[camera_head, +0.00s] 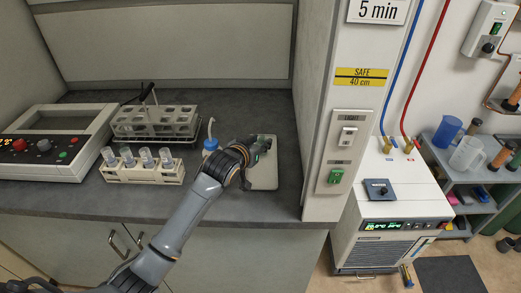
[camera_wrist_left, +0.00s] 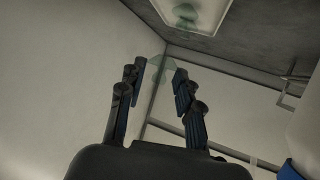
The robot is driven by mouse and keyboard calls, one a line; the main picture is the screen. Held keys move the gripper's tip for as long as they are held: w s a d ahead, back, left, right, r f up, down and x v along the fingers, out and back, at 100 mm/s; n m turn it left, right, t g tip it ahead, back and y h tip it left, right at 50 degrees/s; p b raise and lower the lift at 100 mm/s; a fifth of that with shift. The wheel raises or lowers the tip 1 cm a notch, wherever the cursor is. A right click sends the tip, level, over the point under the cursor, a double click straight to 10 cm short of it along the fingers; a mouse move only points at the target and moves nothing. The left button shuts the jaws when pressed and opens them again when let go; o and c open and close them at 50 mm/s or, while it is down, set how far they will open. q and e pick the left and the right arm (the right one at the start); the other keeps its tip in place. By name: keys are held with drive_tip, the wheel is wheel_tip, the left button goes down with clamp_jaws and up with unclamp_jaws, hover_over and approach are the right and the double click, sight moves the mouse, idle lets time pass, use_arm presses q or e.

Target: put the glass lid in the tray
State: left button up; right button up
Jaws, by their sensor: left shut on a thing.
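My left gripper (camera_head: 262,147) reaches over the bench from the lower left, at the far part of a shallow whitish tray (camera_head: 265,178). In the left wrist view, my left gripper (camera_wrist_left: 159,72) has its fingers on either side of a pale green, see-through glass lid (camera_wrist_left: 159,66) and holds it. The lid is faint, and its edges are hard to make out. The tray also shows at the top of the wrist view (camera_wrist_left: 215,14), apart from the fingertips. A small greenish shape lies over the tray there; I cannot tell what it is. My right gripper is not in view.
A wall panel (camera_head: 345,150) bounds the bench on the right. The bench front is clear.

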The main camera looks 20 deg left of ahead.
use_arm(q)
drive_tip(key=shift+w+a+f, duration=0.1)
drive_tip(key=shift+w+f, duration=0.45)
drive_tip(key=shift+f, duration=0.15)
drive_tip(key=f, duration=0.3)
drive_tip(key=shift+w+p, duration=0.25)
drive_tip(key=shift+p, duration=0.15)
drive_tip(key=shift+f, duration=0.3)
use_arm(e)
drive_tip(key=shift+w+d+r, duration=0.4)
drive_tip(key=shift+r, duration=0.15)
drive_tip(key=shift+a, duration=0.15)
use_arm(q)
drive_tip(key=shift+f, duration=0.65)
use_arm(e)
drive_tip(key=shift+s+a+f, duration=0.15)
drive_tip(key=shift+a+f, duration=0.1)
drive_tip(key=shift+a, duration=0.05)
